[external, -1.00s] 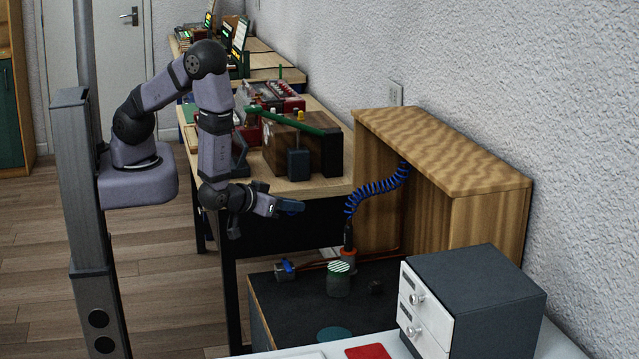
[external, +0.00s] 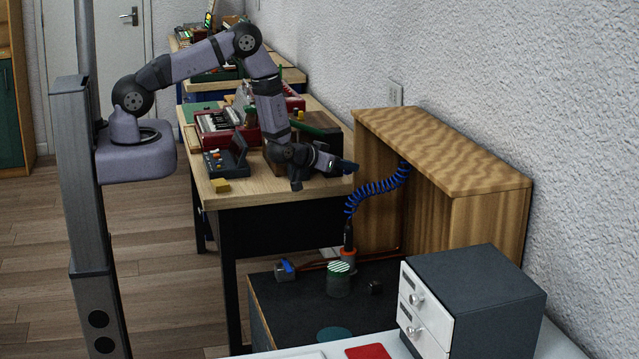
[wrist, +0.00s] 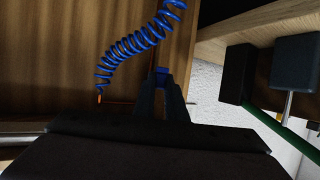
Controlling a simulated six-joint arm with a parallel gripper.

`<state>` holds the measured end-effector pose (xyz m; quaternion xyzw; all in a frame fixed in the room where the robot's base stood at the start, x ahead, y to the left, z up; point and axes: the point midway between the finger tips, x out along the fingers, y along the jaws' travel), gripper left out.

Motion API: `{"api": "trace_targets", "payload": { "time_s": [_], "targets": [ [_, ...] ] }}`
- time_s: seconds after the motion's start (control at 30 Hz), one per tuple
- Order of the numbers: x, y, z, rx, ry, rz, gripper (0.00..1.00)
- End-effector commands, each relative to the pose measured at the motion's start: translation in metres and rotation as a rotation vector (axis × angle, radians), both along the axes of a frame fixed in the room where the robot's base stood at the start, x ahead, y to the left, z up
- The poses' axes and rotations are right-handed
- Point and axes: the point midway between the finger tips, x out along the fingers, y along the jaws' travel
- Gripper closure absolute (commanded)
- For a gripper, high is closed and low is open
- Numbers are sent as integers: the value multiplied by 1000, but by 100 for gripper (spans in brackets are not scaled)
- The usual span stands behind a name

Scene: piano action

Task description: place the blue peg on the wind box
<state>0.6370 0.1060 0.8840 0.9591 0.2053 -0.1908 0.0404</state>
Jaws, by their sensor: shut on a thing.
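My gripper (external: 350,166) is up in the air between the bench and the tall wooden cabinet. In the wrist view my gripper (wrist: 161,85) is shut on the blue peg (wrist: 161,73); only its small blue end shows between the fingers. The peg cannot be made out in the external view. A brown box with a dark end (external: 326,142) stands on the bench, partly hidden behind my arm. It may be the wind box, but no label confirms it.
The wooden cabinet (external: 440,150) stands right of my gripper, with a coiled blue hose (external: 375,190) hanging before it. A dark block (wrist: 237,75), a grey block (wrist: 297,62) and a green bar (wrist: 285,132) lie to the right in the wrist view.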

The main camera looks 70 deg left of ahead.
Motion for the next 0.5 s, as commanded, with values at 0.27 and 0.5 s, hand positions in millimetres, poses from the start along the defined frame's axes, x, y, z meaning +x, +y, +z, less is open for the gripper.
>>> {"api": "trace_targets", "payload": {
  "time_s": [0.27,0.5],
  "targets": [
    [-9,100,14,0,-2,1,100],
    [18,138,60,6,-9,-117,100]
  ]
}}
